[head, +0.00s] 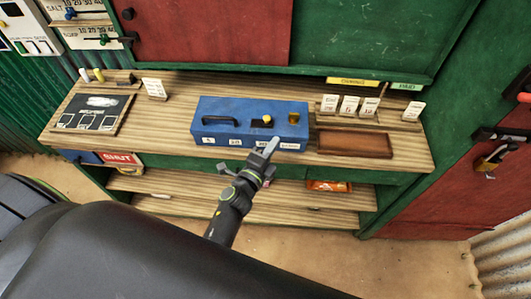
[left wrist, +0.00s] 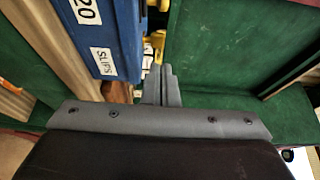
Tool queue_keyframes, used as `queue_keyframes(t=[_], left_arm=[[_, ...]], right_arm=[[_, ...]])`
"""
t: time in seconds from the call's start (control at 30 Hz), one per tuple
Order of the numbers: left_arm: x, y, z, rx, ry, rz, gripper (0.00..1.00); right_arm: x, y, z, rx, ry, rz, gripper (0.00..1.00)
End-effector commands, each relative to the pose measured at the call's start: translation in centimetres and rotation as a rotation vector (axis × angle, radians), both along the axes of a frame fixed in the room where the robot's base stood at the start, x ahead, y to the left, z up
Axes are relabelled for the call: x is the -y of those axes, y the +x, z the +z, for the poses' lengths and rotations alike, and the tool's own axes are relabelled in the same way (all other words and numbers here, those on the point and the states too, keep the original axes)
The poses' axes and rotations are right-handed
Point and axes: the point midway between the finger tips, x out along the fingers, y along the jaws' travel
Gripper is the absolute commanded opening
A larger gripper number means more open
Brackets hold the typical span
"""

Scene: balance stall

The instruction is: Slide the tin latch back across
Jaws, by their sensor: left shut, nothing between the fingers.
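The blue tin (head: 220,112) sits on the wooden counter, with a black handle on its lid at the left and white labels along its front. A black plate with a yellow knob (head: 267,119) is on the lid right of centre, and a round brass piece (head: 293,117) is farther right. I cannot tell which of these is the latch. My left gripper (head: 272,144) is shut and empty, at the tin's front right. In the left wrist view the fingers (left wrist: 161,85) are beside the tin (left wrist: 112,35), near yellow parts (left wrist: 156,42); contact is unclear. My right gripper is out of view.
A brown tray (head: 355,145) lies right of the tin, with several white cards (head: 350,105) standing behind it. A dark board (head: 92,112) and a small card (head: 154,88) are to the left. Bare counter (head: 165,125) shows left of the tin.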

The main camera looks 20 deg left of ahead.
Motion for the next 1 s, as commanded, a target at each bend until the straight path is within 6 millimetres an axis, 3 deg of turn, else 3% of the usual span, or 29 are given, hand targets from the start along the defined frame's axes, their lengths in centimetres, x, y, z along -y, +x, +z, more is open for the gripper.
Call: queue_keyframes(t=[0.23,0.5,1.0], left_arm=[[0.3,4.4,0.0,0.0,0.003,0.0,0.0],[-2.7,5.4,0.0,0.0,0.002,0.0,0.0],[-3.5,5.4,-0.1,-0.001,0.0,0.001,0.0]], right_arm=[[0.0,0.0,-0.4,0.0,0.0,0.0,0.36],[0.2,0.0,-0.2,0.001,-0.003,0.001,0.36],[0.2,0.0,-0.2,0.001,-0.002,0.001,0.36]])
